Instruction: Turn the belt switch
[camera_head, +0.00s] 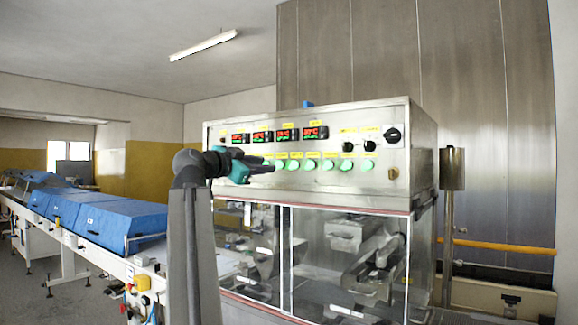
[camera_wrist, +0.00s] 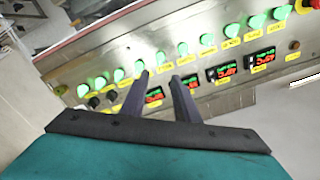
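The steel control panel (camera_head: 225,131) carries a row of green buttons (camera_head: 328,164), with black knobs (camera_head: 348,146) and a larger black rotary switch (camera_head: 392,134) at the right. The yellow labels are too small to read, so I cannot tell which control is the belt switch. My gripper (camera_head: 272,169) is at the left part of the panel in the head view and hides some controls there. In the wrist view my gripper (camera_wrist: 161,76) has its two dark fingers apart with nothing between them. Black knobs (camera_wrist: 94,102) show to the left of the fingers, and green buttons (camera_wrist: 183,49) beyond them.
Red digital displays (camera_head: 287,134) sit above the buttons. A glass-fronted cabinet (camera_head: 322,262) is below the panel. A conveyor with blue covers (camera_head: 118,221) runs along the left. A red knob (camera_wrist: 315,3) on yellow shows at the wrist view's upper right.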

